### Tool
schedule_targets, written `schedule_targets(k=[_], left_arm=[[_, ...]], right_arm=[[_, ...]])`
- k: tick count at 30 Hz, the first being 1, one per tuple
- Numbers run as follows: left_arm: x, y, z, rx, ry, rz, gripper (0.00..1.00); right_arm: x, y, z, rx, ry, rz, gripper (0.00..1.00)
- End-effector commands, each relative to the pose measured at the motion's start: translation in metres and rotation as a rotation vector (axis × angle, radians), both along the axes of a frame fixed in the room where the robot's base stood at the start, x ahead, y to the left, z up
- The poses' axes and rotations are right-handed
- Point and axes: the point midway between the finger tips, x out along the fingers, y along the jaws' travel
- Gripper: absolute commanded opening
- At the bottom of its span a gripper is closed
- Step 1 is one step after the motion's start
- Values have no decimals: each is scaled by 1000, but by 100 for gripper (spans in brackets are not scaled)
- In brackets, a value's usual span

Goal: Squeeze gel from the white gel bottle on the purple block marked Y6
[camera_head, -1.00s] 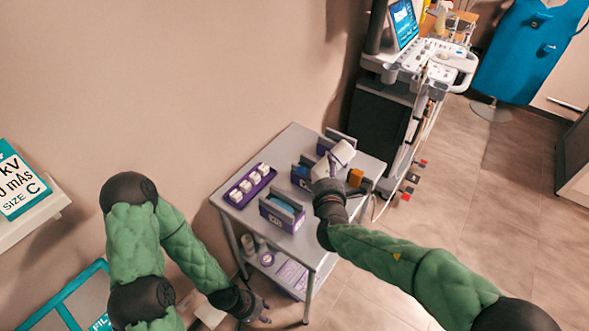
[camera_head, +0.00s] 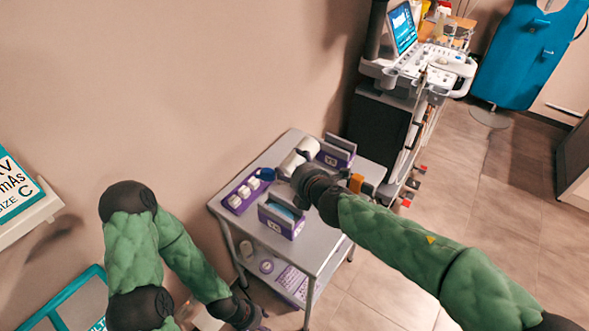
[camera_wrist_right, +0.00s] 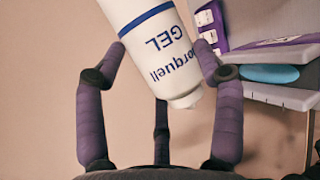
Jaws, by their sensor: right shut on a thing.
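My right gripper (camera_head: 299,178) is shut on the white gel bottle (camera_head: 300,155) and holds it tilted above the table. In the right wrist view the bottle (camera_wrist_right: 152,45), with a blue band and "GEL" lettering, lies between the fingers (camera_wrist_right: 162,62), its narrow end towards the palm. A purple block (camera_head: 281,222) with a blue item stands near the table's front edge, another purple block (camera_head: 337,154) at the back. Their marks are too small to read surely, so I cannot tell which is Y6. My left gripper (camera_head: 252,314) hangs low, left of the table; its fingers are unclear.
A purple tray (camera_head: 234,207) with several white cubes lies on the grey table (camera_head: 310,258), near the wall. A small blue thing (camera_head: 265,174) shows beside it. An orange item (camera_head: 356,182) is near my right wrist. An ultrasound cart (camera_head: 425,65) stands behind on the right.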

Motion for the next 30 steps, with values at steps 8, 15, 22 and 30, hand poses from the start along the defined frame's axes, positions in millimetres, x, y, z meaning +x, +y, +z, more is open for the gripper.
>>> schedule_targets(k=[8,15,22,30], left_arm=[[0,0,2,0,0,0,40],[0,0,5,0,0,0,40],[0,0,4,0,0,0,40],[0,0,4,0,0,0,40]], right_arm=[[3,-2,5,63,87,-2,51],[5,-3,7,111,152,-2,51],[6,-4,9,138,190,-2,51],[7,-5,9,172,236,-2,51]])
